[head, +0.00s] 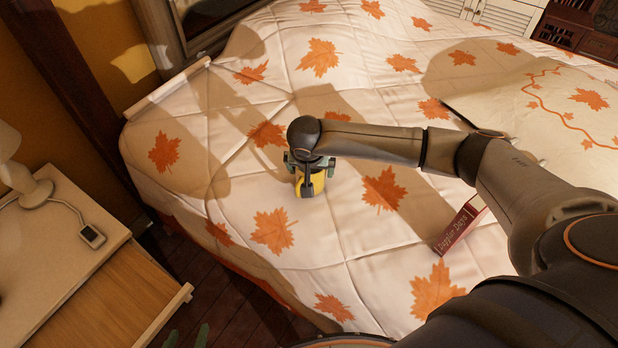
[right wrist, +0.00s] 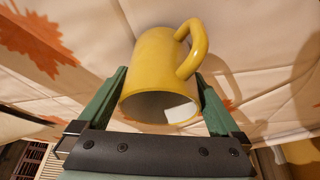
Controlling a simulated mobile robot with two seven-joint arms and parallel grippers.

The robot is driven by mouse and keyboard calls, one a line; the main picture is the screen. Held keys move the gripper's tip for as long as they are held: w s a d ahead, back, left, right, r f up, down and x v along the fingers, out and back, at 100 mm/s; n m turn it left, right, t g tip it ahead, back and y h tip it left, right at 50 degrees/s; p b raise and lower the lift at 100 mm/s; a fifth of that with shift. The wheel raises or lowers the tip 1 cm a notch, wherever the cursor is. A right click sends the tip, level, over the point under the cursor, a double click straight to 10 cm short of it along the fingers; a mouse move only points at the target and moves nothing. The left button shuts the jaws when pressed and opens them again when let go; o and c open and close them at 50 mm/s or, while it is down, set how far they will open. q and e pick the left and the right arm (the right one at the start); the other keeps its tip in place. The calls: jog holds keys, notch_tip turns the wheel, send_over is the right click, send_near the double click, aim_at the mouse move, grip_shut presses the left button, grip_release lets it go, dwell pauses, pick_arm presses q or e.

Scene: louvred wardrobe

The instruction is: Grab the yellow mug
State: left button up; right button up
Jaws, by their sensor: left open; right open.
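The yellow mug (head: 319,182) is on the bed, partly hidden under my right gripper (head: 309,162) in the head view. In the right wrist view the mug (right wrist: 155,70) is between the two green fingers, with its open mouth towards the camera and its handle at the upper right. A small white patch shows inside the mouth. My right gripper is open around the mug; I cannot tell whether the fingers touch it. My left gripper (head: 187,338) is open and empty at the bottom edge of the head view, with only its green fingertips showing.
The bed (head: 230,190) has a white quilt with orange leaves. A red book (head: 461,224) lies on it to the right. A nightstand (head: 60,255) with an open drawer (head: 120,295), a lamp (head: 25,185) and a small device (head: 92,236) stands at the left.

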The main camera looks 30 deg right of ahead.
jog(key=c, duration=1.4)
jog(key=shift+r, duration=0.15)
